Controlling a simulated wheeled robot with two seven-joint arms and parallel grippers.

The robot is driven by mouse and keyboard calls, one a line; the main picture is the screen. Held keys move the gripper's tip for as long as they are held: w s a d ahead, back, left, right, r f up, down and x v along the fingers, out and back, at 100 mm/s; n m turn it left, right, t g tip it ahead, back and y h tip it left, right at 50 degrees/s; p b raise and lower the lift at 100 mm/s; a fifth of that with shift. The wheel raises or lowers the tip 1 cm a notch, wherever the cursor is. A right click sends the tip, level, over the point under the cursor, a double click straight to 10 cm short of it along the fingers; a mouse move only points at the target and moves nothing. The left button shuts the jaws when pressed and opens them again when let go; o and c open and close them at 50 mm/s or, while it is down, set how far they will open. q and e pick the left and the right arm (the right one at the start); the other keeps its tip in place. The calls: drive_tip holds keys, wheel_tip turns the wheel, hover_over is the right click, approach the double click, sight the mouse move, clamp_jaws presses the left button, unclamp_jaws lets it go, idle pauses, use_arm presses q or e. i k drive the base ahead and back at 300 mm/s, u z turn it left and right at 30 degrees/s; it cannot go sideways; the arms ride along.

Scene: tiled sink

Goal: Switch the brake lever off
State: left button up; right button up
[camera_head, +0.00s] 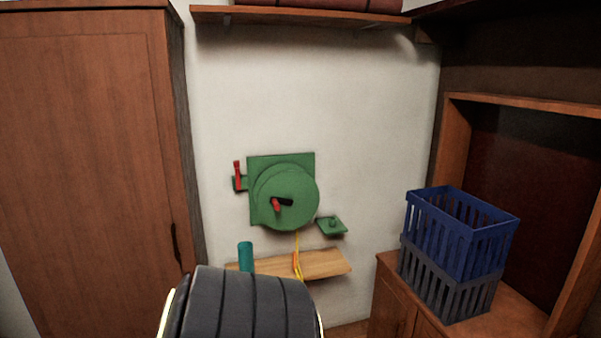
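A green machine with a square back plate (262,161) and a round drum (288,197) is mounted on the white wall. A red lever (237,170) stands upright on a small green bracket at the plate's left side; I take it for the brake lever. A crank with a black arm and a red knob (276,205) is on the drum's front. Neither of my grippers is in view, and nothing touches the lever.
A wooden shelf (322,264) is below the machine, with a teal cylinder (245,256) at its left. A yellow-orange cord (297,262) hangs from the drum. A small green bracket (331,226) is right of it. A tall cabinet (85,150) stands left; stacked crates (455,235) stand right.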

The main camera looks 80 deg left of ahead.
sight(235, 163)
drive_tip(key=z, duration=1.05)
drive_tip(key=i, duration=0.4)
drive_tip(key=u, duration=4.25)
